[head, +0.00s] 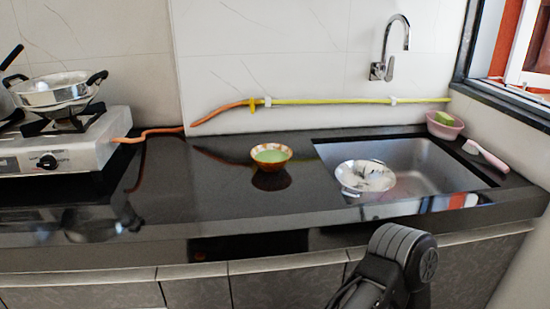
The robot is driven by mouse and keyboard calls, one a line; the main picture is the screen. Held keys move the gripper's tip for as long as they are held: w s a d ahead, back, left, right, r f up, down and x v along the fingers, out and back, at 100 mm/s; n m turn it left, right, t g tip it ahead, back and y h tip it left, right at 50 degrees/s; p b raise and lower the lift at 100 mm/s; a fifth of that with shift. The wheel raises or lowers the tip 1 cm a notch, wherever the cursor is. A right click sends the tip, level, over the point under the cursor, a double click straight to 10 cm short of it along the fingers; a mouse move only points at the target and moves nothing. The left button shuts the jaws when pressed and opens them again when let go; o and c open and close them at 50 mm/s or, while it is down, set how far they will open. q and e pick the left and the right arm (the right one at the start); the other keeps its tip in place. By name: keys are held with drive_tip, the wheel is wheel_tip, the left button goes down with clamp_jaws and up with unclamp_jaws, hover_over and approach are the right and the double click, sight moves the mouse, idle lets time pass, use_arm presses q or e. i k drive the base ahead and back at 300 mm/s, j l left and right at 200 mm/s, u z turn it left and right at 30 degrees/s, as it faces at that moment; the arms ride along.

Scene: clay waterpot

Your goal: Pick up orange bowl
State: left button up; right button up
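A small orange bowl (284,150) stands upright on the black countertop (215,195), near the middle of the head view. Its inside looks pale green, and its outside is orange with a lighter pattern. It stands apart from the sink, to the left of it. A dark part of one of my arms (390,270) shows at the bottom right, in front of the counter. Its gripper fingers cannot be made out. My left gripper is not in view.
A sink (440,170) on the right holds a metal pan (365,177). A stove (70,150) with a pot (55,92) stands at the left. A pink bowl (445,124) and a brush (485,155) sit by the sink. Counter around the orange bowl is clear.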

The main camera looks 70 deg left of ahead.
sight(270, 157)
drive_tip(key=i+j+u, duration=0.1)
drive_tip(key=i+j, duration=0.15)
drive_tip(key=i+u, duration=0.1)
drive_tip(key=u, duration=2.25)
